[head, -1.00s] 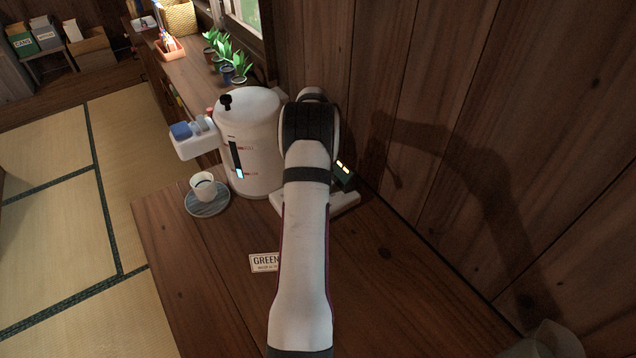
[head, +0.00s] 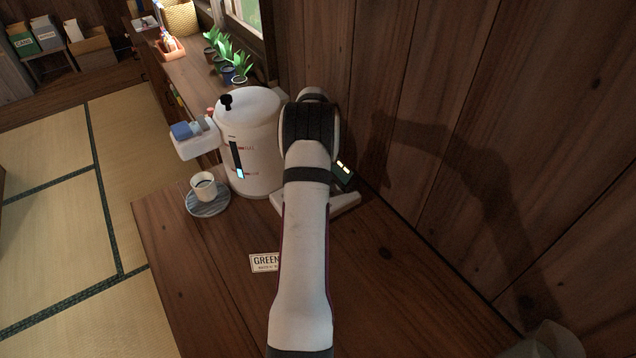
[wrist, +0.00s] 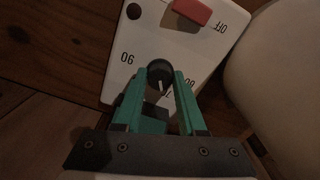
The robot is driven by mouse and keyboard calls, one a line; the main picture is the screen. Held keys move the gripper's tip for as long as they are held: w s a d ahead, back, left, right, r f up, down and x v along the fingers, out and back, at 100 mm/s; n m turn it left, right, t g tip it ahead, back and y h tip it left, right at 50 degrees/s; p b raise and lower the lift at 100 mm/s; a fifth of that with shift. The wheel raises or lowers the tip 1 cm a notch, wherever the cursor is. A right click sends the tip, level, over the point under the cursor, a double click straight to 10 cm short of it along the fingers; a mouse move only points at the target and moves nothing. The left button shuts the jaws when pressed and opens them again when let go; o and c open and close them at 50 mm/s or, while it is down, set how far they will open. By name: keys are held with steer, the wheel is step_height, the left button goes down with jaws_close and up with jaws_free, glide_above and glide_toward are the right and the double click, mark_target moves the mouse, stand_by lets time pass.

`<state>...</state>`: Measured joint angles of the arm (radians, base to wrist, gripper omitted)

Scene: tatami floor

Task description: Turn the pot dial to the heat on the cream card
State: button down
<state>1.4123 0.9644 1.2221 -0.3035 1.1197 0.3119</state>
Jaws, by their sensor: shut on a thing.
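The white pot (head: 262,125) stands at the back of the wooden counter. Its control panel (wrist: 125,90) shows a dark round dial (wrist: 158,70) with a white pointer line. "90" is printed to the dial's left; other numbers below and to its right are partly covered. My gripper (wrist: 161,84) is shut on the dial, its green fingers on both sides. The pointer faces down toward a partly hidden number, which I cannot read surely. The cream card (head: 262,263) lies on the counter reading "GREEN"; my arm hides its right part and the small print is unreadable.
A cup (head: 204,186) on a saucer (head: 207,209) stands left of the pot. Potted plants (head: 238,72) line the counter behind. A wooden wall (head: 440,120) bounds the right.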

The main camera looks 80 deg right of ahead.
steer(key=shift+m, duration=0.4)
steer(key=shift+c, duration=2.4)
jaws_free()
step_height(320, 180, up, 16)
steer(key=shift+f, duration=0.1)
